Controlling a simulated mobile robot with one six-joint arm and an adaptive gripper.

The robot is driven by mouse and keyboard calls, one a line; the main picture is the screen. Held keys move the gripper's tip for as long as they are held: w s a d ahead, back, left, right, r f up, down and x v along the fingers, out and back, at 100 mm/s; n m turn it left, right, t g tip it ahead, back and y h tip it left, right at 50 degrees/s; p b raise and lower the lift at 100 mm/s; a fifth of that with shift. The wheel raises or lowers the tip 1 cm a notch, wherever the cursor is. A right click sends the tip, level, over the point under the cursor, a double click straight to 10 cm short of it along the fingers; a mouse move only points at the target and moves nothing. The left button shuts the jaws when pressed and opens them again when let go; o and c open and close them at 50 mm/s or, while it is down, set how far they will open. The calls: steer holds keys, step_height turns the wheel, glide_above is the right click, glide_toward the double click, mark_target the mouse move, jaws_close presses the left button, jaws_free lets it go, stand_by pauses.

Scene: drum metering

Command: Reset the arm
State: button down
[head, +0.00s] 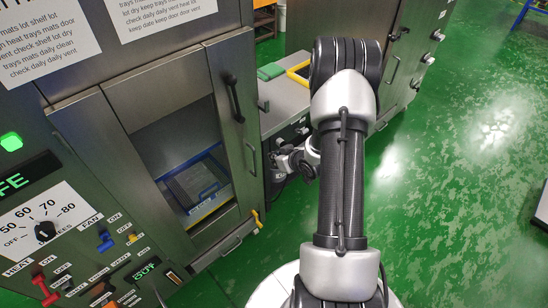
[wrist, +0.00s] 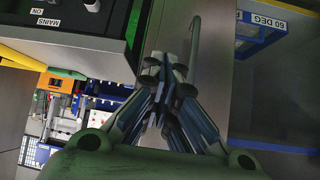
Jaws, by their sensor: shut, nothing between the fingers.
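My arm (head: 333,190) rises from the base and folds over at the top, in front of the cabinets in the head view. My gripper (head: 281,163) hangs beside the right edge of the steel oven door, partly hidden by the arm. In the wrist view my gripper (wrist: 168,85) has its fingers together with nothing held. The long door handle (wrist: 195,35) shows just beyond the fingertips there; I cannot tell whether they touch. The handle also shows in the head view (head: 233,99). The oven door (head: 229,130) looks shut.
A blue-edged tray (head: 223,177) sits behind the door's window. A control panel (head: 75,225) with a dial and coloured switches is at lower left. A low bench (head: 285,100) carries a green item (head: 270,71) and a yellow frame (head: 299,75). Green floor is clear on the right.

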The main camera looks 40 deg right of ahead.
steer(key=p+v, duration=0.2)
steer(key=v, duration=0.5)
steer(key=shift+w+d+r, duration=0.2)
steer(key=shift+d, duration=0.05)
